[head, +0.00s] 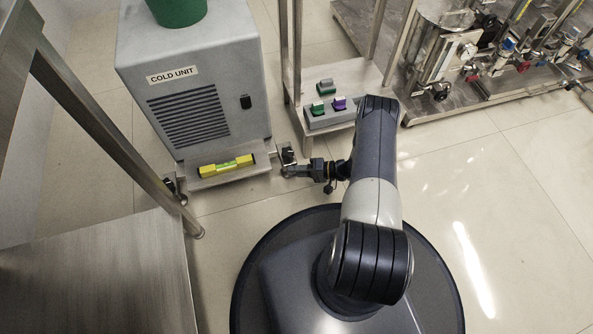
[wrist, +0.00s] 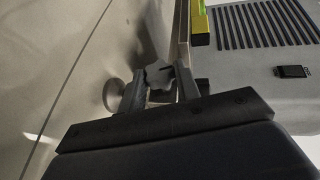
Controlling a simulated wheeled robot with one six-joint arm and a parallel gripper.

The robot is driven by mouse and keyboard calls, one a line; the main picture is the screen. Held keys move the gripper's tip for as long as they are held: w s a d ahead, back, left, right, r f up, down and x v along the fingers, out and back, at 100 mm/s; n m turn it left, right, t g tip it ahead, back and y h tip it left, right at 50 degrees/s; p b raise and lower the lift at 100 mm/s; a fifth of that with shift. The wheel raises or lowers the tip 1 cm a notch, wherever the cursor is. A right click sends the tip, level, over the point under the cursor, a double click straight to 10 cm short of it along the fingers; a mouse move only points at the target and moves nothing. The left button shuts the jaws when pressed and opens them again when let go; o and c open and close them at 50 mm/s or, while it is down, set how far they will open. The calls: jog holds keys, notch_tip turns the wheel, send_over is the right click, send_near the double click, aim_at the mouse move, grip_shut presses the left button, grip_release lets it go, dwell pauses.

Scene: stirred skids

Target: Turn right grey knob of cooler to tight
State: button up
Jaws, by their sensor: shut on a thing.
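The cooler (head: 195,90) is a grey box labelled "COLD UNIT" with a front ledge. Its right grey knob (wrist: 159,74) shows in the wrist view as a light, lobed piece between my two fingers. My gripper (head: 289,168) is at the ledge's right end in the head view and hides most of that knob. In the wrist view my gripper (wrist: 160,84) is shut on the knob. A round foot (wrist: 114,95) shows just left of the fingers. How tight the knob is cannot be told.
A yellow spirit level (head: 226,166) lies on the cooler's ledge. A steel stand with a switch box (head: 330,116) is close to the right of the cooler. A metal table (head: 95,270) fills the lower left. Open floor (head: 490,180) lies to the right.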

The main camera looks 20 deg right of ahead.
jog(key=shift+w+d+f+m+t+y, duration=0.15)
jog(key=shift+m+t+y, duration=0.3)
jog(key=shift+y, duration=0.65)
jog(key=o, duration=1)
jog(key=v, duration=1)
jog(key=shift+d+f, duration=0.2)
jog(key=shift+d, duration=0.1)
